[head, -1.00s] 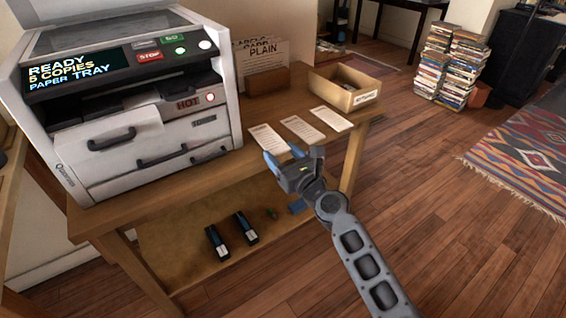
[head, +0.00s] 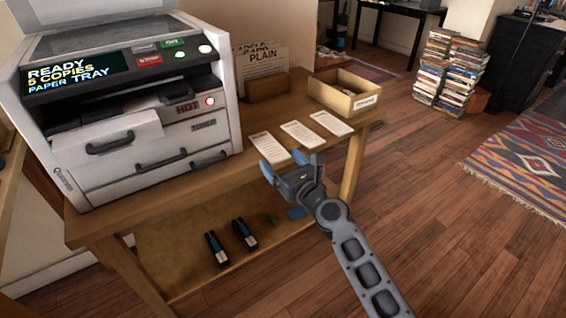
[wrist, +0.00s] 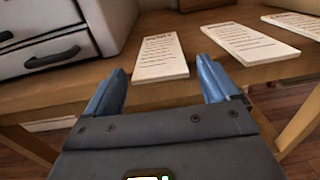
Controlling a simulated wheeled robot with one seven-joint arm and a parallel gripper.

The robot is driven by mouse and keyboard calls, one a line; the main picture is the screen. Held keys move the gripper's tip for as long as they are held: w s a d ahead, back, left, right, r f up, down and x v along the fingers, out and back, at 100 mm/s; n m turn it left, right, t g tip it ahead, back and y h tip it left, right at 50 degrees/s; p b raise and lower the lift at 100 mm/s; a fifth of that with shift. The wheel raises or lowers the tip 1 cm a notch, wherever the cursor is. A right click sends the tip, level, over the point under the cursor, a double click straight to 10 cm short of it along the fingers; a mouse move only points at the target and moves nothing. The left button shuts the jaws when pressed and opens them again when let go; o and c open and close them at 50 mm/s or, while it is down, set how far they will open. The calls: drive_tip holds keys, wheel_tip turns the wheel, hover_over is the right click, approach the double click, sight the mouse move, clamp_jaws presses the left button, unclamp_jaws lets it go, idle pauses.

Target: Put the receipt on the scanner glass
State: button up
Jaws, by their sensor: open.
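Three printed paper slips lie side by side on the wooden table: a left slip (head: 270,149), a middle slip (head: 302,135) and a right slip (head: 331,122). Their print is too small to tell which is the receipt. They also show in the wrist view, the left one (wrist: 160,57) nearest and between my fingertips in the picture. My gripper (head: 291,164) is open and empty, at the table's front edge by the left slip. The scanner glass (head: 105,36) is a grey panel on top of the white copier, at the upper left.
The copier (head: 105,145) fills the table's left end and shows a "HOT" label. A card holder (head: 268,88) and an open box (head: 345,92) stand behind the slips. Two black objects (head: 230,243) lie on the lower shelf.

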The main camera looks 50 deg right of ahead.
drive_tip(key=v, duration=0.8)
drive_tip(key=shift+a, duration=0.2)
drive_tip(key=s+a+f+n+g+y, duration=0.2)
drive_tip(key=s+a+f+n, duration=0.1)
drive_tip(key=s+a+n, duration=1.05)
drive_tip(key=s+a+r+n+y, duration=0.1)
drive_tip(key=s+a+r+n, duration=0.2)
drive_tip(key=s+n, duration=0.5)
drive_tip(key=s+a+r+n+y, duration=0.2)
drive_tip(key=s+r+n, duration=0.4)
drive_tip(key=n, duration=1.1)
drive_tip(key=shift+s+a+y+b, duration=0.3)
drive_tip(key=shift+s+a, duration=0.3)
drive_tip(key=shift+s, duration=0.4)
drive_tip(key=shift+o, duration=0.5)
drive_tip(key=shift+s+a+r+n, duration=0.15)
drive_tip(key=shift+s+r+n, duration=0.2)
drive_tip(key=shift+n, duration=0.3)
